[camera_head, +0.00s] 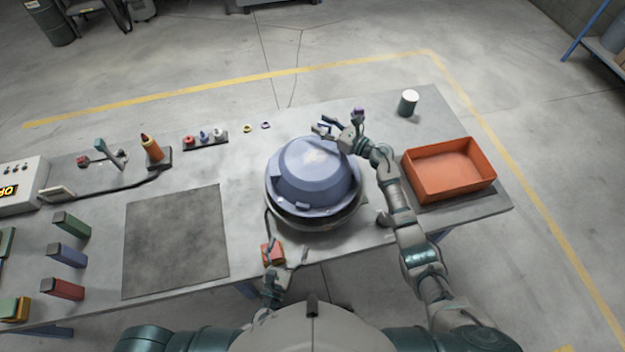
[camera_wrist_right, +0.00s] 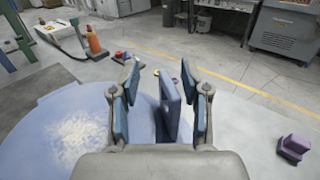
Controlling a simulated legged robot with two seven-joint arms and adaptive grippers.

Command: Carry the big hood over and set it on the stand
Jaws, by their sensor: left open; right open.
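The big hood (camera_head: 312,172) is a blue dome with a pale patch on top, sitting on a dark grey round base (camera_head: 318,224) in the head view. I cannot tell whether this base is the stand. My right gripper (camera_head: 336,131) is open at the hood's far edge. In the right wrist view, an upright blue plate (camera_wrist_right: 170,100) stands between the fingers of the gripper (camera_wrist_right: 160,78); the hood (camera_wrist_right: 45,135) fills the lower left. I cannot tell if the fingers touch the plate. My left gripper (camera_head: 284,260) is open at the table's near edge, close to a red block (camera_head: 271,254).
A dark flat mat (camera_head: 175,240) lies bare to the left. Coloured blocks (camera_head: 66,255) stand farther left. A small purple part (camera_wrist_right: 294,147) lies beside the right gripper.

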